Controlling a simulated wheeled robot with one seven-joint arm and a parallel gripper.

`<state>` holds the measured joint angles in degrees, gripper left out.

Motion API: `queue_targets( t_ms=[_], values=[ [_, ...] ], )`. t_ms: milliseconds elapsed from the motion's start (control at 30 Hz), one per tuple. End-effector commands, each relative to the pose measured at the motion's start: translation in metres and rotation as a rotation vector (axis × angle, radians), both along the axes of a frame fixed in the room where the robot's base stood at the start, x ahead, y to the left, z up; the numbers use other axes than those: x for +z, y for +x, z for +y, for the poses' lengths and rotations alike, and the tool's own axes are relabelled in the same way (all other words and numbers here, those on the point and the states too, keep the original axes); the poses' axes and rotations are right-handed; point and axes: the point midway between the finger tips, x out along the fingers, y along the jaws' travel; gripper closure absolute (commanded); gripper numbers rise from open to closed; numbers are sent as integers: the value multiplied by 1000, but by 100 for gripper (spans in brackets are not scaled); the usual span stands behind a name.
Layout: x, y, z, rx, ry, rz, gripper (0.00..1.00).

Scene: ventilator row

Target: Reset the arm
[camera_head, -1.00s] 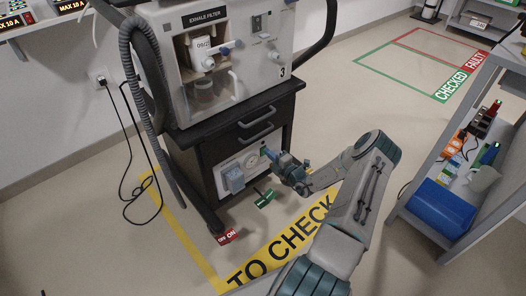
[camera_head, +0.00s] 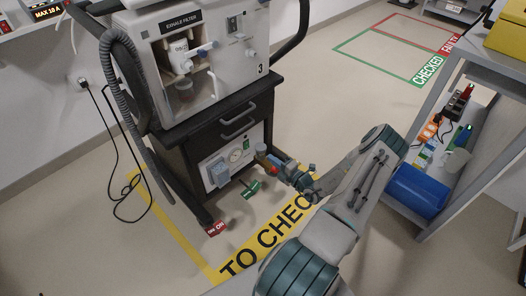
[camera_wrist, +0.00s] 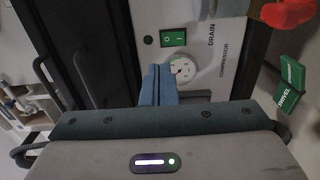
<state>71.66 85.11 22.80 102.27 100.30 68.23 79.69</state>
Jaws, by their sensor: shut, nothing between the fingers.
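My gripper (camera_head: 268,160) is in front of the lower panel of the ventilator cart, at the end of my outstretched arm. In the wrist view its blue fingers (camera_wrist: 158,86) are together, with nothing seen between them. They point toward the panel near a round white dial (camera_wrist: 183,68) and a green rocker switch (camera_wrist: 173,38). A red-orange part (camera_wrist: 288,12) shows at the top right of the wrist view. I cannot tell whether the fingers touch the panel.
The ventilator (camera_head: 205,60) stands on a dark cart. A green pedal (camera_head: 251,188) and a red pedal (camera_head: 216,228) are low at its base. Floor is clear toward the green "CHECKED" marking (camera_head: 428,70).

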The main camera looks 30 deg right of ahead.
Motion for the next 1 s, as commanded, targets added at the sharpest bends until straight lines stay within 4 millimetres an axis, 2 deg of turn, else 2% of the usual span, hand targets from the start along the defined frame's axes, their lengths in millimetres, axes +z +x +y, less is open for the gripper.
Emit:
queue_targets(
  t_ms=[100,200,767,867,967,1000],
  values=[
    [2,-12,-3,-1,0,0,100],
    [2,-16,-3,1,0,0,100],
    [2,-17,-2,5,-1,0,100],
    [11,-15,2,28,-27,-4,100],
    [38,-9,15,109,-109,-18,100],
    [52,-6,22,157,-160,-27,100]
  ],
)
